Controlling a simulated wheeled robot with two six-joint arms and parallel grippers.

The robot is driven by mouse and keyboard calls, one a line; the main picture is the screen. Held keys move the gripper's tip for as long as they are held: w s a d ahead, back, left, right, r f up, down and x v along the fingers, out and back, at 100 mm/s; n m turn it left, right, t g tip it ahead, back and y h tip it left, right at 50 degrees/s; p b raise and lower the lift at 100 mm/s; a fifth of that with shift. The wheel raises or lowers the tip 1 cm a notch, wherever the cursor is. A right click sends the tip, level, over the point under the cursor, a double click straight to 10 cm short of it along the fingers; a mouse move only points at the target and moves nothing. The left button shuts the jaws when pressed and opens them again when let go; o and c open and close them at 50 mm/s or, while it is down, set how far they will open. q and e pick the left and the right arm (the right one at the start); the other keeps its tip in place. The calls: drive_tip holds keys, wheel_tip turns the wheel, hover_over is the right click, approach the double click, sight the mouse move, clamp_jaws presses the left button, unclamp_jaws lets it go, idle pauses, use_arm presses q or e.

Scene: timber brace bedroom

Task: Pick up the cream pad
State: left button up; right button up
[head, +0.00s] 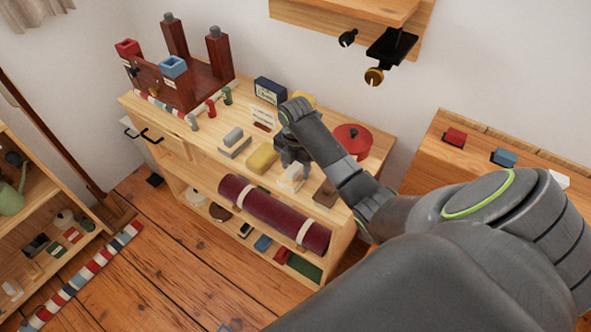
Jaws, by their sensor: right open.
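The cream pad (289,184) sits on the light wooden bench top, between a yellow pad (262,158) and a brown pad (326,193). My right gripper (289,166) points down over the cream pad, its fingers at or just above the pad's upper part. It is open, and the pad rests on the bench. Whether the fingers touch the pad or straddle it is too small to tell. The gripper hides part of the pad's back side. My left gripper is not in view.
A grey pad (234,143) lies left of the yellow one. A red lidded pot (353,140) stands behind my forearm. A maroon roll (272,213) hangs along the bench front. A dark red wooden frame (182,75) fills the bench's left end.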

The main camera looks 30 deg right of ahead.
sight(295, 165)
drive_tip(key=c, duration=1.1)
wheel_tip(295, 165, up, 5)
drive_tip(key=shift+w+f, duration=0.1)
wheel_tip(295, 165, up, 4)
drive_tip(key=p, duration=0.3)
drive_tip(key=shift+r+p, duration=0.5)
drive_tip(key=shift+r, duration=0.2)
drive_tip(key=o, duration=0.5)
drive_tip(key=shift+c, duration=0.2)
drive_tip(key=c, duration=0.3)
